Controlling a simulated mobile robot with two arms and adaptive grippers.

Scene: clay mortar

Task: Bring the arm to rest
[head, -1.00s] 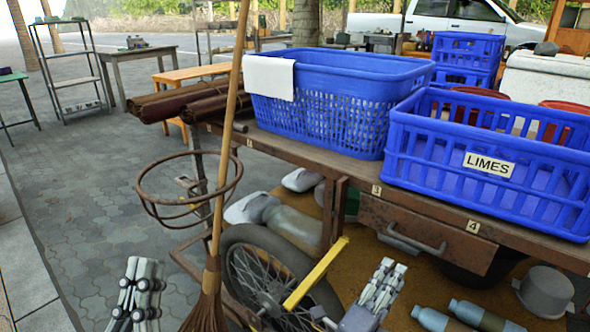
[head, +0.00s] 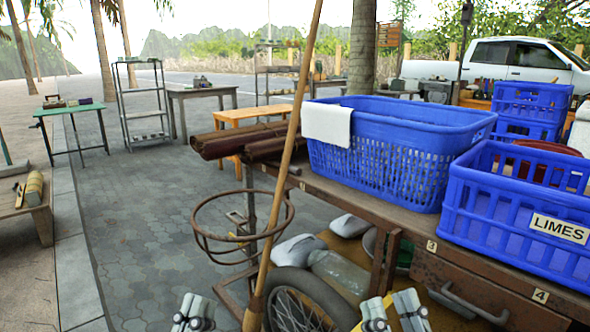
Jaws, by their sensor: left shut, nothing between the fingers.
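My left gripper (head: 194,314) shows at the bottom edge, left of the broom handle. It is shut and empty, with its fingers pointing up, and it hangs in front of the paved ground. My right gripper (head: 393,312) shows at the bottom edge, right of the cart wheel and in front of the cart's lower part. Its fingers also point up. I see nothing held in it, but the picture does not show clearly whether it is open or shut. The rest of both arms is outside the view.
A broom (head: 284,170) leans upright between my grippers, beside a rusty ring (head: 205,238) and a wheel (head: 302,302). The wooden cart (head: 330,184) carries a blue basket (head: 385,158) and a LIMES crate (head: 515,222). Open paving (head: 135,240) lies to the left.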

